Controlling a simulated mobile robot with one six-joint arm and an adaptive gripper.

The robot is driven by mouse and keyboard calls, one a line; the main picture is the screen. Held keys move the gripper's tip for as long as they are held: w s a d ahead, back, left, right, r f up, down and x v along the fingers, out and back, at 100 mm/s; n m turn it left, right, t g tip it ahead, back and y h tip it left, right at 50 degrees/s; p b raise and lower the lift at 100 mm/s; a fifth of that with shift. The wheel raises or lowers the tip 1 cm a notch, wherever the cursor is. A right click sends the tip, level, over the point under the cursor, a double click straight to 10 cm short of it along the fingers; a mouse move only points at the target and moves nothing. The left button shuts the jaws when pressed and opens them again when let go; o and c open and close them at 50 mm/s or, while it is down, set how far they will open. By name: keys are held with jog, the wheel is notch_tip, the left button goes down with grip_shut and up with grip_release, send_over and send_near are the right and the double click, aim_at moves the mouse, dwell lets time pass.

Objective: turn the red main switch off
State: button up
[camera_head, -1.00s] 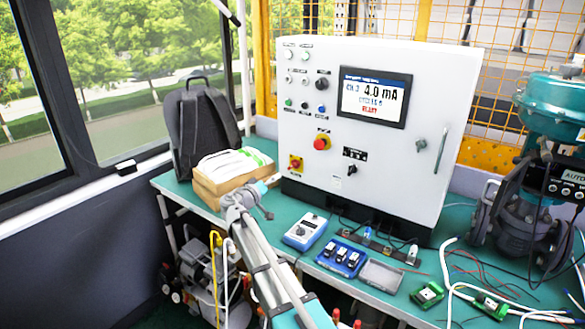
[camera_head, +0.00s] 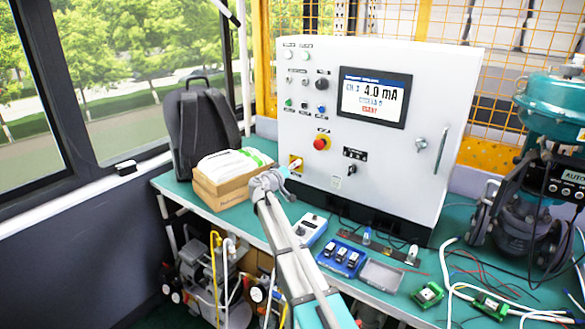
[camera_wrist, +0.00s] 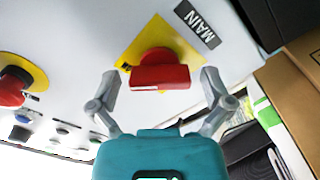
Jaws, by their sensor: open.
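The red main switch (camera_wrist: 160,72) sits on a yellow plate (camera_wrist: 133,45) beside the black MAIN label (camera_wrist: 197,24) in the wrist view. Its red handle bar lies level across the picture. My gripper (camera_wrist: 155,85) is open, with one finger on each side of the handle and gaps showing between. I cannot tell that either finger touches it. In the head view my gripper (camera_head: 291,170) is at the lower left of the white control cabinet (camera_head: 390,165) and hides most of the switch; some of its yellow plate (camera_head: 296,160) shows.
A red emergency stop button (camera_head: 321,143) is up and right of the main switch; it also shows in the wrist view (camera_wrist: 12,88). A cardboard box (camera_head: 232,185) with white packets stands close at the left. A blue calibrator (camera_head: 311,229) lies on the green bench below.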

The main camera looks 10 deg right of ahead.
jog(key=shift+w+d, duration=0.1)
jog(key=c, duration=1)
jog(key=shift+c, duration=0.2)
jog(key=shift+n, duration=0.3)
jog(key=n, duration=0.8)
jog(key=shift+n, duration=0.4)
jog(key=n, duration=0.4)
jog(key=shift+r+n, duration=0.1)
jog(key=shift+n, duration=2.2)
